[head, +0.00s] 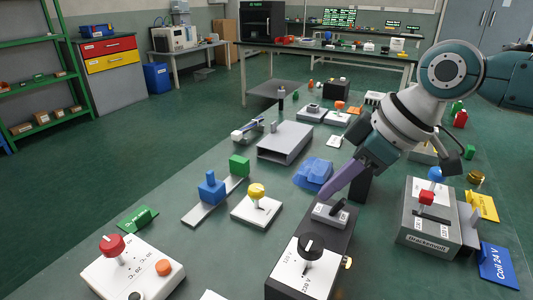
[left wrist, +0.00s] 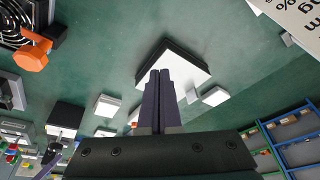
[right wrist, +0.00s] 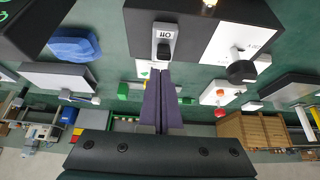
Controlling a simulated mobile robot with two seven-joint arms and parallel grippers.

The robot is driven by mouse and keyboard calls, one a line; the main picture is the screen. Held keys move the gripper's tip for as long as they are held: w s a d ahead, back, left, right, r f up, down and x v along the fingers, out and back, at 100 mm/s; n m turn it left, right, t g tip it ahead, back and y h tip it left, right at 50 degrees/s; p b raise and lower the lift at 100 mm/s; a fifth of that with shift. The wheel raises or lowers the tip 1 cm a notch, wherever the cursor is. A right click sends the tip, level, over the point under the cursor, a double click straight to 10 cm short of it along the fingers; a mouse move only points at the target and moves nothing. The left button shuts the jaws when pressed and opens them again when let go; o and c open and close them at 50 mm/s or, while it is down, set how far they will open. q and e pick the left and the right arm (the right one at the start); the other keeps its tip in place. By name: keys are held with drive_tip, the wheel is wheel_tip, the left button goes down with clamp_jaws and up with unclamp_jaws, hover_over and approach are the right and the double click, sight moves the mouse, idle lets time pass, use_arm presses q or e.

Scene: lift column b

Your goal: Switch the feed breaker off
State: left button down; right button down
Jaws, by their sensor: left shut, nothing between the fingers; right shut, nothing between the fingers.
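A dark box (head: 322,246) stands at the front of the bench. Its top carries a grey switch plate (head: 323,214) with a small black toggle (head: 337,207), which I take for the feed breaker. In the right wrist view the plate (right wrist: 163,33) has an upside-down "ON" label, and the toggle (right wrist: 163,51) shows below it. My right gripper (head: 326,197) is shut and empty, its tips close to the toggle; I cannot tell whether they touch. My left gripper (left wrist: 158,74) is shut and empty, seen only in the left wrist view.
A black knob (head: 311,245) on a white plate shares the dark box. Left are a yellow knob (head: 256,191), a blue block (head: 211,188) and a red knob (head: 111,244). A blue crumpled piece (head: 313,172) lies behind.

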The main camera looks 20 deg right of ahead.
drive_tip(key=shift+s+r+p, duration=0.1)
drive_tip(key=shift+r+p, duration=0.15)
drive_tip(key=shift+p, duration=0.05)
drive_tip(key=shift+r+p, duration=0.55)
drive_tip(key=shift+p, duration=0.1)
use_arm(q)
drive_tip(key=shift+a+r, duration=0.1)
drive_tip(key=shift+r, duration=0.85)
